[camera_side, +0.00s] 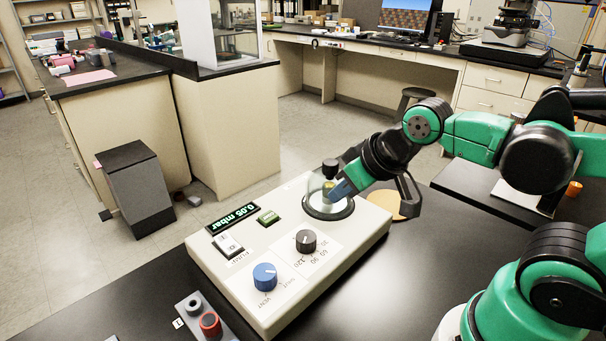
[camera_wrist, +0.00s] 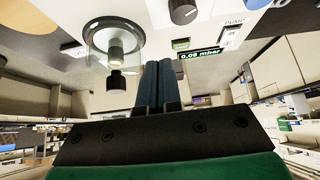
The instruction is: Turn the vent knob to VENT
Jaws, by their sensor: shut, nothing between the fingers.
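The blue vent knob (camera_side: 265,276) sits near the front of a white control box (camera_side: 350,252) in the side view. The word VENT is printed by its lower left side, and a smaller label to its right is too small to read. I cannot tell exactly where its pointer stands. Its edge also shows at the top of the wrist view (camera_wrist: 257,3). My gripper (camera_side: 341,189) is beside the glass dome at the far end of the box, well away from the knob. In the wrist view its two dark blue fingers (camera_wrist: 160,68) are together and empty.
A glass dome (camera_side: 317,193) with a black top stands on the box. A grey block with a red button (camera_side: 210,323) lies in front.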

